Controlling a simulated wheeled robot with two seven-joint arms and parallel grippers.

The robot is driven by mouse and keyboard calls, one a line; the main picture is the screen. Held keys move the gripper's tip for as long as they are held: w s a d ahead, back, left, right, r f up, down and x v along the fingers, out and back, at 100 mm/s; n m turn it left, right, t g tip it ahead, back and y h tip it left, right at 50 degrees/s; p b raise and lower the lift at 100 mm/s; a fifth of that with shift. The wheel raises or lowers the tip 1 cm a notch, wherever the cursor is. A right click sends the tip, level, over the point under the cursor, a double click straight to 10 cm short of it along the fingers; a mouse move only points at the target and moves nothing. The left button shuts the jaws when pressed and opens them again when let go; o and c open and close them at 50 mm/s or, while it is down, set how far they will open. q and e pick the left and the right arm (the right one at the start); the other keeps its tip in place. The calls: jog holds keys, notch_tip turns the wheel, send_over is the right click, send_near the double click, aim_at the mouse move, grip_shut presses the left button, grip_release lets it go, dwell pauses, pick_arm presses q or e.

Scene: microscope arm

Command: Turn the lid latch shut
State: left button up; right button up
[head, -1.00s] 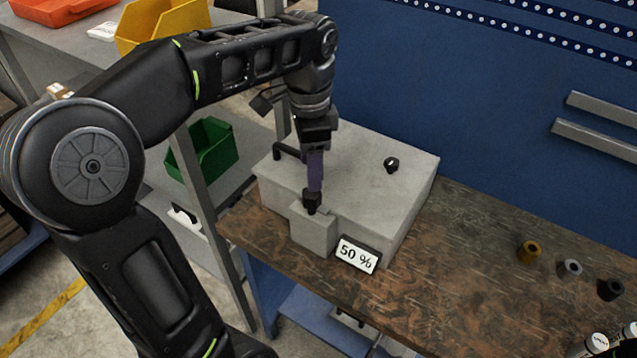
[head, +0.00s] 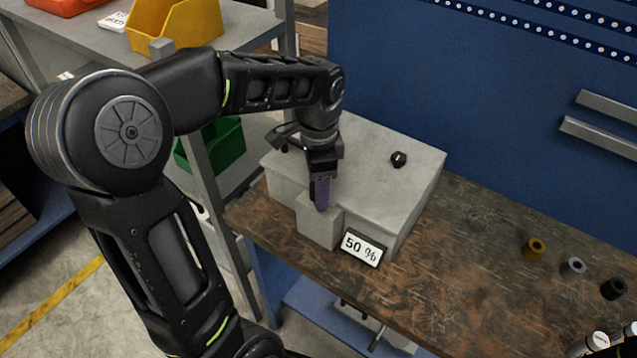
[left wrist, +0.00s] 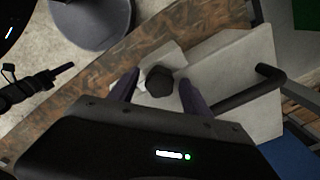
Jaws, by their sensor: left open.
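The grey box (head: 375,185) stands on the bench with a smaller grey block (head: 318,228) at its front corner. A dark faceted latch knob (left wrist: 159,83) shows on the block in the left wrist view; in the head view my fingers hide it. My left gripper (head: 321,204) points down over the block. Its two purple fingers are open, one on each side of the knob in the left wrist view. I cannot tell whether they touch it.
Several small cylinders (head: 535,249) stand at the right; the bench between is clear.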

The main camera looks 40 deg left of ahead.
pick_arm(q)
grip_shut()
dwell(0.6)
